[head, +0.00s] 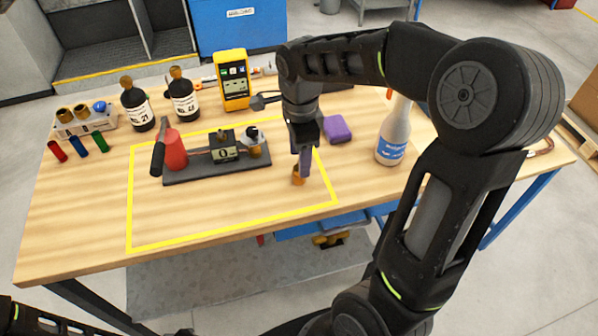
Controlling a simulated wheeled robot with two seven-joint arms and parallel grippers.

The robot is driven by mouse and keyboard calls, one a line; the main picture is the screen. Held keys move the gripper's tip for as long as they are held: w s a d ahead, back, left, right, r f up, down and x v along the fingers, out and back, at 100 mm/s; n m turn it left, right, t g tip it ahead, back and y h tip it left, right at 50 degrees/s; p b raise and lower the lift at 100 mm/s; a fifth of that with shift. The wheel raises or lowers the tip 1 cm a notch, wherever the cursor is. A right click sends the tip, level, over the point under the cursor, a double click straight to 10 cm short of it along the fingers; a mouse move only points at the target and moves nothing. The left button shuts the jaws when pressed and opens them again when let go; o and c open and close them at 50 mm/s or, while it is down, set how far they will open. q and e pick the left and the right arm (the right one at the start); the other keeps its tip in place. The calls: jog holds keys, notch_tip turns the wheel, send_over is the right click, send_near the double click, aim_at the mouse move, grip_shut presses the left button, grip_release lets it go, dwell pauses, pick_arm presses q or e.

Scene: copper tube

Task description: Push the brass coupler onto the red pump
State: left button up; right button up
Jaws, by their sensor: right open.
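The brass coupler (297,178) stands on the wooden table inside the yellow outline, right of the black base plate. My right gripper (302,168) points down at it, with its fingers at the coupler's upper part. It is open; whether a finger touches the coupler I cannot tell. The red pump (175,150) with a black handle stands on the left end of the black base plate (200,173), well left of the gripper. A block with a dial (224,147) sits at mid-plate. My left gripper is out of view.
A purple block (337,129) and a spray bottle (394,134) stand right of the gripper. Behind are two dark bottles (183,98), a yellow meter (233,80) and a fittings rack (84,121). The front of the yellow-outlined area is clear.

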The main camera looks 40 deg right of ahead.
jog(key=shift+a+f+p, duration=0.1)
jog(key=shift+f+p, duration=0.2)
jog(key=shift+f, duration=2)
jog(key=shift+c, duration=0.2)
grip_shut()
